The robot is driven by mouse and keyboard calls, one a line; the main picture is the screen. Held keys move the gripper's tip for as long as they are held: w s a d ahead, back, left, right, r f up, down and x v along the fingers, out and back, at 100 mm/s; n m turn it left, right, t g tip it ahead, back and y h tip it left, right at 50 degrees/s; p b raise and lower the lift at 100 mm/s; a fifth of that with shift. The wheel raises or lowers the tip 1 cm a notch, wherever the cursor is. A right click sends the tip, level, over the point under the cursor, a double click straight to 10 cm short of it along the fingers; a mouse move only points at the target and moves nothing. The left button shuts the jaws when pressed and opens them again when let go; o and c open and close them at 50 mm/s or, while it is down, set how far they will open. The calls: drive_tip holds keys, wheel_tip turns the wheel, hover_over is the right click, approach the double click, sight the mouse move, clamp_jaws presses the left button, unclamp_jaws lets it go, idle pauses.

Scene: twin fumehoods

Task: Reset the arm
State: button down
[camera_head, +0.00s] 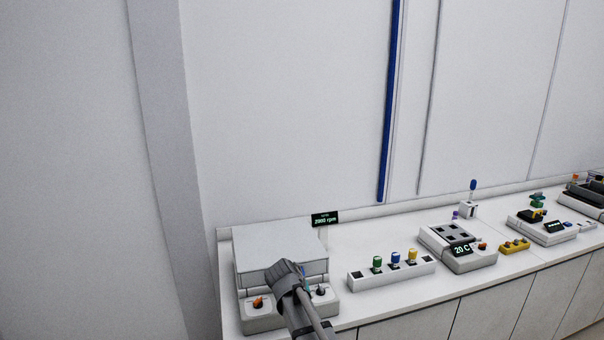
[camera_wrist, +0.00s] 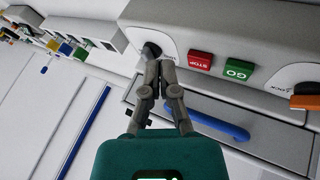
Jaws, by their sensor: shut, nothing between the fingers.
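My gripper (camera_wrist: 160,68) is shut and empty in the wrist view, its two fingertips together. The fingertips are close to a dark round knob (camera_wrist: 151,50) on the front of a light grey device; I cannot tell whether they touch it. A red STOP button (camera_wrist: 200,61) and a green GO button (camera_wrist: 239,70) are just right of the fingertips. In the head view my arm (camera_head: 295,298) reaches in from the bottom edge, in front of the grey boxy device (camera_head: 280,250), and hides part of its front. The fingers cannot be made out there.
A black display (camera_head: 325,219) reading 2900 rpm stands behind the device. A white rack (camera_head: 390,275) with several coloured caps is to its right, then a block unit (camera_head: 458,248) showing 20 C. The wrist view also shows a blue bar (camera_wrist: 220,125) and an orange knob (camera_wrist: 304,102).

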drive_tip(key=s+d+f+g+y, duration=0.1)
drive_tip(key=s+d+g+y, duration=0.1)
drive_tip(key=s+d, duration=0.5)
drive_tip(key=s+d+f+m+g+y, duration=0.1)
drive_tip(key=s+d+f+g+y, duration=0.1)
drive_tip(key=s+d, duration=0.6)
drive_tip(key=s+g, duration=0.1)
drive_tip(key=s, duration=0.5)
drive_tip(key=shift+d+f+m+g+y, duration=0.25)
drive_tip(key=shift+m+g+y, duration=0.05)
